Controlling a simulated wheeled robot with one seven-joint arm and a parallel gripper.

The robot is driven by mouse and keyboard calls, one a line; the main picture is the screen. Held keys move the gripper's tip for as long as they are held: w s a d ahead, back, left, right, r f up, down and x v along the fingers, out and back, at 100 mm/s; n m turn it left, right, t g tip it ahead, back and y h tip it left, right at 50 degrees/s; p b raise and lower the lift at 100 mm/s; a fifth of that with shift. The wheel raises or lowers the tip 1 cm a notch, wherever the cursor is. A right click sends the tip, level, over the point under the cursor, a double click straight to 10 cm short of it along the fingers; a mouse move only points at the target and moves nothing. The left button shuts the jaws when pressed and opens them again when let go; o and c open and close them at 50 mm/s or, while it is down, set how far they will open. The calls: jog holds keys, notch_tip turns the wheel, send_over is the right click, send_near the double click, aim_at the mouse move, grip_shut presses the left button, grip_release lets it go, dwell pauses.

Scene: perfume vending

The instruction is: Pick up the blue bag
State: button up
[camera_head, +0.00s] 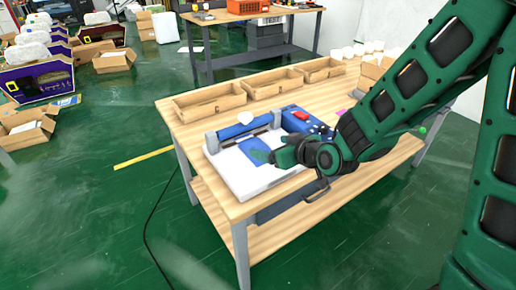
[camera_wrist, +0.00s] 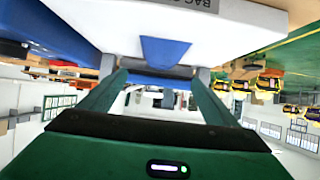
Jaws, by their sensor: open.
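The blue bag (camera_head: 250,144) lies on the white plate of a blue and white machine on the wooden table, partly hidden by my gripper. My gripper (camera_head: 266,157) reaches in from the right, low and close to the bag's near side. In the wrist view the blue bag (camera_wrist: 165,50) shows as a flat blue shape against the white plate, between and just beyond the fingertips. My gripper (camera_wrist: 160,76) is open there, its two green fingers apart with nothing held. Whether a finger touches the bag cannot be told.
The machine's white plate (camera_head: 232,169) sits at the table's near left corner, with its blue body (camera_head: 235,130) and a red part (camera_head: 301,115) behind. Several empty wooden trays (camera_head: 268,86) line the table's far edge. White items (camera_head: 358,50) stand at the far right.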

aim_at(258, 144)
jog(key=shift+x, duration=5.05)
jog(key=c, duration=1.2)
